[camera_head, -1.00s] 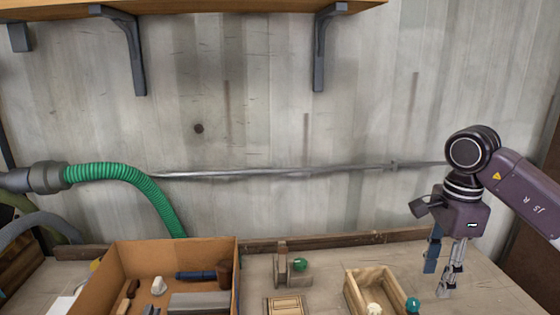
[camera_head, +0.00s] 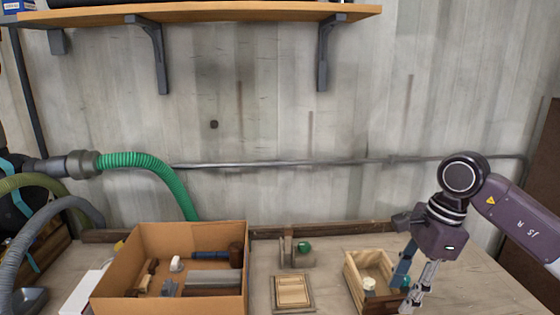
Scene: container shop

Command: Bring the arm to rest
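My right arm comes in from the right, and its purple wrist hangs over the right part of the bench. Its gripper (camera_head: 404,287) points down beside the right edge of a small open wooden box (camera_head: 354,283). The two fingers show apart at their upper parts; the fingertips reach the lower picture edge, and I see nothing held between them. My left gripper is not in the picture.
A cardboard box (camera_head: 120,262) with tools stands at the left of the bench. A wooden frame piece (camera_head: 292,292) and a small holder with a green ball (camera_head: 304,247) lie mid-bench. A green hose (camera_head: 150,163) hangs at the left. A shelf (camera_head: 230,13) is above.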

